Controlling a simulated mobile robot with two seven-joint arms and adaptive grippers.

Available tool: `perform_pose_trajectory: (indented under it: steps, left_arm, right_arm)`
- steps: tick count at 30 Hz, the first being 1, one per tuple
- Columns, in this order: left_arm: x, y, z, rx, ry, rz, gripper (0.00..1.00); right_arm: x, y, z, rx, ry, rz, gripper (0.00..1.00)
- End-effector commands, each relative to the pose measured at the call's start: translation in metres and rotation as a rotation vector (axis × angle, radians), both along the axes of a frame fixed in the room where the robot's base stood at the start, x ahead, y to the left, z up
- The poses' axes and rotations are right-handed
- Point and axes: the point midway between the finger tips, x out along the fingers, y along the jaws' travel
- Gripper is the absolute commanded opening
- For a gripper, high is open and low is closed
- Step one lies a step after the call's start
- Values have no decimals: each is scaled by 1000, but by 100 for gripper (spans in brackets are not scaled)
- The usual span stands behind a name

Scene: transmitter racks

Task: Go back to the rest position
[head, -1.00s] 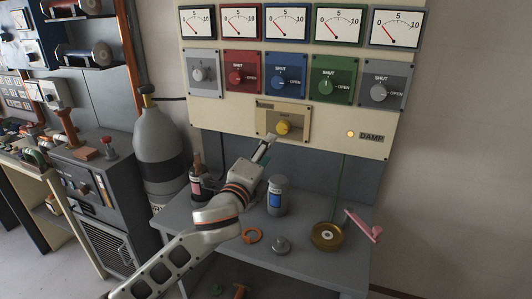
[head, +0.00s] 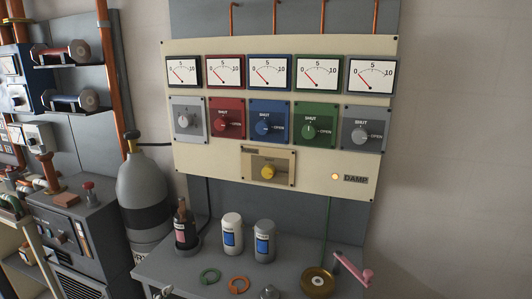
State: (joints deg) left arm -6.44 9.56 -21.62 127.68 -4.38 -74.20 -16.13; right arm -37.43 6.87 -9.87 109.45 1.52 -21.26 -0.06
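Neither of my grippers shows clearly in the head view. A small pale shape (head: 163,293) at the bottom edge may be part of my arm, but too little of it shows to tell. The cream control panel (head: 200,156) stands ahead with nothing of mine in front of it.
A gas cylinder (head: 140,182) stands left.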

Motion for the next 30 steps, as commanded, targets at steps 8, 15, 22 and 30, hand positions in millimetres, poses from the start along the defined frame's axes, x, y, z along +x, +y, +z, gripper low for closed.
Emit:
perform_pose_trajectory:
  steps: [8,15,22,30]
  left_arm:
    - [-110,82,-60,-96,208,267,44]
    - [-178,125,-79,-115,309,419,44]
    - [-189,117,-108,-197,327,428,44]
    - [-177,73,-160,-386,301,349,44]
  right_arm:
    - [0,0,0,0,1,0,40]
    - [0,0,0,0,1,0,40]
    - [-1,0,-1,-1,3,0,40]
    - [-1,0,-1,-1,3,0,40]
